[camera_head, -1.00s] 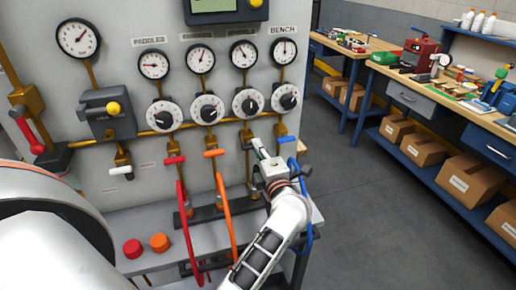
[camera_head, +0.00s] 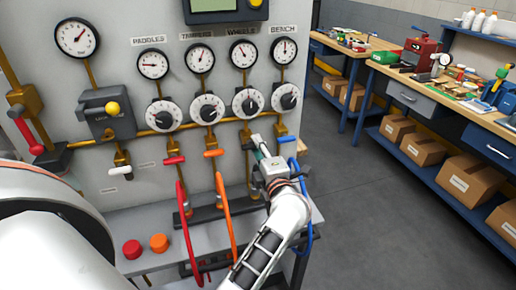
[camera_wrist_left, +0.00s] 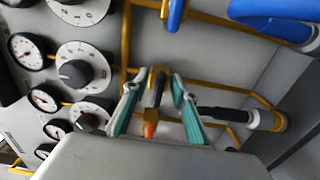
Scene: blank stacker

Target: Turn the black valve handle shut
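My left gripper (camera_head: 258,141) is in front of the pipe below the third dial from the left of the row, between the orange handle (camera_head: 214,153) and the blue handle (camera_head: 286,139). It hides the black valve handle in the head view. In the left wrist view, the left gripper (camera_wrist_left: 160,80) has its teal-padded fingers apart, one on each side of a brass pipe and a dark piece that looks like the black valve handle (camera_wrist_left: 159,88). I cannot tell whether the pads touch it. My right gripper is in neither view.
A red handle (camera_head: 174,160) and a white handle (camera_head: 120,170) sit further left on the panel. Red and orange hoses (camera_head: 224,215) hang left of my arm, a blue hose (camera_head: 309,225) to its right. The floor (camera_head: 365,200) to the right is clear.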

